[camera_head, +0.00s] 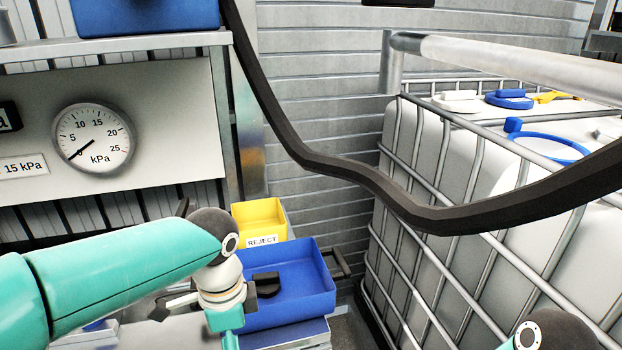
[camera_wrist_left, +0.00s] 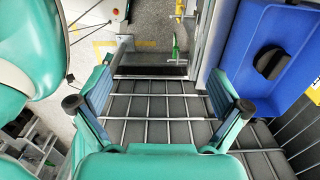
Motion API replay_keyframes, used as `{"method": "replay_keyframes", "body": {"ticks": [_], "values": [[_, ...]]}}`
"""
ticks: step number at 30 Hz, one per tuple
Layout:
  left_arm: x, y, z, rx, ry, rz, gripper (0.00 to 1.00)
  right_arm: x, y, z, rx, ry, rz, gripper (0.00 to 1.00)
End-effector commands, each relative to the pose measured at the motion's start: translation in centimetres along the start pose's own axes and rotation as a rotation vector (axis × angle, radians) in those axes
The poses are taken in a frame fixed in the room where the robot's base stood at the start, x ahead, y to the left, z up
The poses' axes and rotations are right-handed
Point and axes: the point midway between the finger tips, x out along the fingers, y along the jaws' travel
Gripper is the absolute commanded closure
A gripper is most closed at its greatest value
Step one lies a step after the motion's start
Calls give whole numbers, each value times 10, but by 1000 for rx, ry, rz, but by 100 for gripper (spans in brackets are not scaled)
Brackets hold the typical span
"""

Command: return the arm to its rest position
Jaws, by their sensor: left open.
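My left arm (camera_head: 120,268) comes in from the left in the head view, bent at a dark round joint, with its wrist beside the blue tray. Its fingers are not clear there. In the left wrist view my left gripper (camera_wrist_left: 158,105) is open and empty, its two fingers wide apart above a grey slatted surface. A teal and dark joint of my right arm (camera_head: 555,333) shows at the bottom right edge of the head view. My right gripper is out of view.
A blue tray (camera_head: 318,292) holding a black object (camera_head: 267,285) lies close right of my left wrist. A yellow REJECT bin (camera_head: 259,218) stands behind it. A caged white tank (camera_head: 425,150) fills the right. A pressure gauge (camera_head: 93,138) and a black hose (camera_head: 330,163) are nearby.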

Motion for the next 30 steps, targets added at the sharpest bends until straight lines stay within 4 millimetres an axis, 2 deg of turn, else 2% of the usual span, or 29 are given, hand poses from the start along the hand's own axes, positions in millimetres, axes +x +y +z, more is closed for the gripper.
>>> {"method": "replay_keyframes", "body": {"ticks": [11, 17, 20, 24, 27, 30], "values": [[95, 0, -12, -212, 86, 71, 0, 0, 0, 0, 0, 1, 0, 16], [168, 13, -15, -425, 152, 135, 0, 0, 0, 0, 0, 0, 0, 16], [214, 30, -13, -591, 188, 182, 0, 0, 0, 0, 0, 0, 0, 16], [285, 68, -1, -923, 233, 253, 0, 0, 0, 0, 0, 0, 0, 16], [318, 95, 10, -1149, 248, 280, 0, 0, 0, 0, 0, 0, 0, 16], [338, 117, 20, -1322, 250, 291, 0, 0, 0, 0, 0, 0, 0, 16]]}}
